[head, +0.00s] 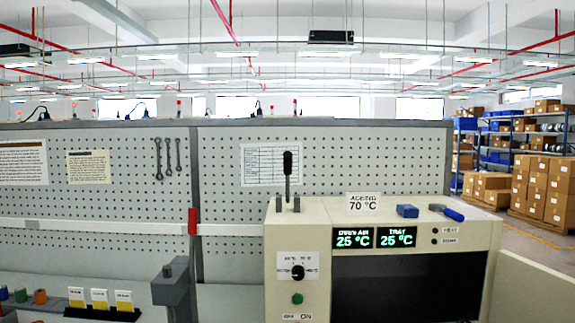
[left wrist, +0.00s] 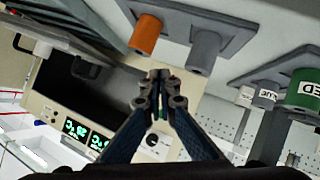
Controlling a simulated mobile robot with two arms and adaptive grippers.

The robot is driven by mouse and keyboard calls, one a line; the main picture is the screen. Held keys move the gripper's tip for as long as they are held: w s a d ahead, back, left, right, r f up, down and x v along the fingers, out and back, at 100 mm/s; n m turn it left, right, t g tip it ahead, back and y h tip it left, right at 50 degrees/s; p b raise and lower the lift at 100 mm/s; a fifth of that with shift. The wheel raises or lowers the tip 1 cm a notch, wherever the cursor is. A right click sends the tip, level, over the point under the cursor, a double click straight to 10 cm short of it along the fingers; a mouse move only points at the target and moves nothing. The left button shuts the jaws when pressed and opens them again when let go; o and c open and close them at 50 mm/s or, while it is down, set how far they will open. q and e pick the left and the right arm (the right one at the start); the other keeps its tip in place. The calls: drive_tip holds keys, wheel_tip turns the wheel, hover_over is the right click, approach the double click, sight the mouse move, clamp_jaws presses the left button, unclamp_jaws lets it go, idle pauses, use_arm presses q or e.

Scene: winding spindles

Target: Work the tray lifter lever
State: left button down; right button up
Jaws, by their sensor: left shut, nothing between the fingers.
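A lever with a black handle (head: 287,164) stands upright in a grey bracket on the top left of a cream oven (head: 375,220). I take it to be the tray lifter lever; I see no label on it. The oven also shows in the left wrist view, turned over, with its dark window (left wrist: 88,82). My left gripper (left wrist: 160,77) shows only in the left wrist view; its fingers are shut and empty, overlapping the oven front in the picture. I cannot tell its distance from the oven, and I cannot make out the lever there. My right gripper is in neither view.
The oven front carries two green displays (head: 375,238) reading 25 °C, a black knob (head: 298,272) and a green button (head: 297,298). A blue block (head: 407,211) and a blue-handled tool (head: 447,212) lie on top. A grey post (head: 172,285) stands left. Orange (left wrist: 145,36) and green (left wrist: 306,88) spools show nearby.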

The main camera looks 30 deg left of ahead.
use_arm(q)
drive_tip(key=w+a+r+n+t+y, duration=0.1)
drive_tip(key=w+a+r+n+t, duration=0.2)
drive_tip(key=w+r, duration=0.55)
drive_tip(key=a+r+n+t+y, duration=0.1)
drive_tip(key=a+r+n+t, duration=0.1)
drive_tip(key=r, duration=0.9)
drive_tip(key=a+r+n+t+y, duration=0.2)
drive_tip(key=a+r+n, duration=0.1)
drive_tip(key=r, duration=0.8)
drive_tip(key=a+r+n+t+y, duration=0.1)
drive_tip(key=r+n, duration=0.4)
drive_tip(key=r, duration=0.6)
drive_tip(key=shift+a+t, duration=0.85)
drive_tip(key=shift+t, duration=0.25)
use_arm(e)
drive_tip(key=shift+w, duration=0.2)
use_arm(q)
drive_tip(key=shift+w, duration=0.1)
